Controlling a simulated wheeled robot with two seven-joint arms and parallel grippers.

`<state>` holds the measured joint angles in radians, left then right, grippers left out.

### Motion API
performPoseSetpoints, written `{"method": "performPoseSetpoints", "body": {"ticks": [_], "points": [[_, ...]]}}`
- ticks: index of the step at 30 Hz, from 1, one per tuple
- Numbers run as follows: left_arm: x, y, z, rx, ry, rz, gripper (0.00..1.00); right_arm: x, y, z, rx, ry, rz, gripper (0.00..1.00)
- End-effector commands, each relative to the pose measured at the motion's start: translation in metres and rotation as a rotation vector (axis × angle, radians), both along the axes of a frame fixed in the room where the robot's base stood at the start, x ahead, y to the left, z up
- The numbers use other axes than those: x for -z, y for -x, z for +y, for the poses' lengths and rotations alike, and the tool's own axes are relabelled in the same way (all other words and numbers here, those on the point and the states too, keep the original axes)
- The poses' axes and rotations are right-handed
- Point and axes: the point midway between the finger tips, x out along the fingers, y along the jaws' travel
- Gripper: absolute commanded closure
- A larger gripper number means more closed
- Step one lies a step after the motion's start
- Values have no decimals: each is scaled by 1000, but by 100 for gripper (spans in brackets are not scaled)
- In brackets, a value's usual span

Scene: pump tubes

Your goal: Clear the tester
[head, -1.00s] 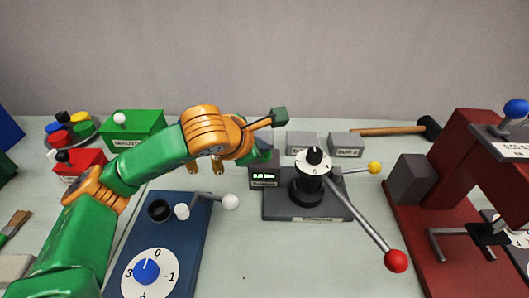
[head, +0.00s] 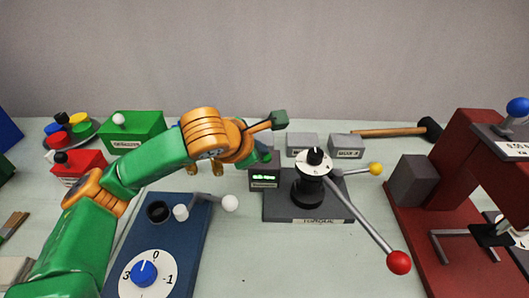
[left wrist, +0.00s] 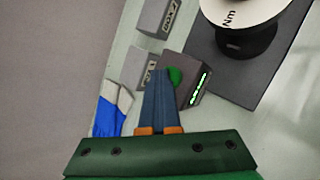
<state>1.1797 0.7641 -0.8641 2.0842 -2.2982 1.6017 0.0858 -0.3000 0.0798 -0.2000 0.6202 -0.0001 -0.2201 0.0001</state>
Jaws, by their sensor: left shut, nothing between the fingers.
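The tester (head: 280,207) is a dark grey base with a black post, a white dial (head: 314,162), a long lever with a red ball (head: 398,262) and a short lever with a yellow ball (head: 375,168). Its display box (head: 264,178) shows lit green text, too small to read. In the left wrist view my left gripper (left wrist: 162,72) is shut and empty, its fingertips right beside the green button (left wrist: 174,76) on the display box (left wrist: 190,85). I cannot tell whether they touch. In the head view my own arm hides the fingers. My right gripper is out of view.
Two grey labelled boxes (head: 302,144) (head: 346,147) and a mallet (head: 395,132) lie behind the tester. A blue dial panel (head: 185,235) is at left, a red press (head: 450,235) at right. A blue-and-white object (left wrist: 112,108) lies near the fingers. The front middle table is clear.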

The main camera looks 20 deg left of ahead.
Motion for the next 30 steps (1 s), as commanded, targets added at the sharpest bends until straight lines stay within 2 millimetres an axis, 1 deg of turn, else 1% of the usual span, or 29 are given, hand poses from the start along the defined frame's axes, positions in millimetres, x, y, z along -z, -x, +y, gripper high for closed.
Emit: {"method": "performPoseSetpoints", "body": {"ticks": [11,20,23,30], "points": [[-20,0,0,0,0,0,100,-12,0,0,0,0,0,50],[-20,0,0,1,0,1,100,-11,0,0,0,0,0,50],[-23,0,0,0,0,0,100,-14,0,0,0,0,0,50],[-47,-1,0,0,0,-1,100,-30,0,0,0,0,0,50]]}}
